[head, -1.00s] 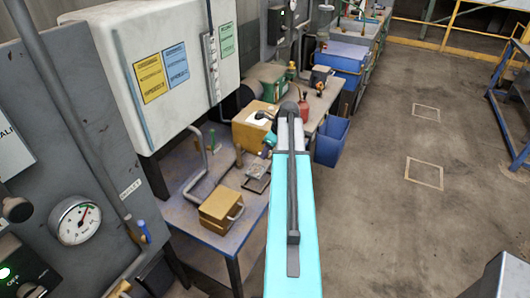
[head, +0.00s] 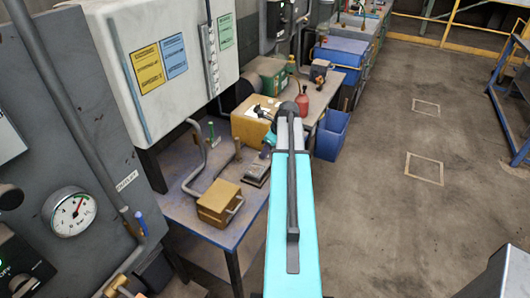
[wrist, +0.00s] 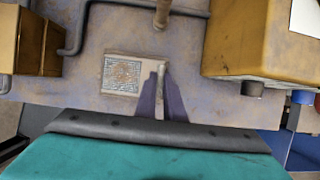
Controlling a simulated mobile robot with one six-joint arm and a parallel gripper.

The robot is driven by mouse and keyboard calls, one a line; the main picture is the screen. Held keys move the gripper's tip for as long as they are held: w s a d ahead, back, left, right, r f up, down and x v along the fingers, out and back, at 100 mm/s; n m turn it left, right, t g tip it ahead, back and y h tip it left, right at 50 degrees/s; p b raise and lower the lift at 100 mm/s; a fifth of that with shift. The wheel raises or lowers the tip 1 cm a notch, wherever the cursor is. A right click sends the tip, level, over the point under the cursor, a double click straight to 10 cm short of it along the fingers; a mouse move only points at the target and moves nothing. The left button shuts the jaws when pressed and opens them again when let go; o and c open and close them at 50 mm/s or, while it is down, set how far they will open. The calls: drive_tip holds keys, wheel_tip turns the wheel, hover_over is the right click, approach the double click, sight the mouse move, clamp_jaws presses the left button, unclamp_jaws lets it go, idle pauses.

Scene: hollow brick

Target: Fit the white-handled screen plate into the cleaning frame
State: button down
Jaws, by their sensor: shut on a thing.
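The screen plate (wrist: 122,74) shows in the wrist view as a pale rectangle with a fine grey mesh. Its whitish handle (wrist: 162,69) stands at its right side. My gripper (wrist: 161,90) is shut on this handle, with its dark fingers on either side. In the head view, the plate (head: 257,171) is at the right of the blue-edged bench, next to my teal gripper (head: 267,148). The cleaning frame is not clearly distinguishable from the plate now. I cannot tell whether the plate is seated in it.
A yellow box with a handle (head: 218,204) stands at the bench's front. A larger yellow box (head: 252,127) stands behind my gripper and appears close on the right in the wrist view (wrist: 250,38). A bent pipe (head: 190,165) and upright post (head: 237,149) are nearby.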

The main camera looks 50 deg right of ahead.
drive_tip(key=shift+y+p, duration=0.3)
drive_tip(key=shift+p, duration=0.35)
drive_tip(key=shift+d+f+b, duration=0.1)
drive_tip(key=shift+f+b, duration=0.3)
drive_tip(key=shift+f, duration=1.15)
idle(1.7)
drive_tip(key=c, duration=1.8)
unclamp_jaws()
drive_tip(key=shift+r, duration=0.15)
drive_tip(key=b+v, duration=0.3)
drive_tip(key=v, duration=1)
drive_tip(key=shift+r, duration=0.25)
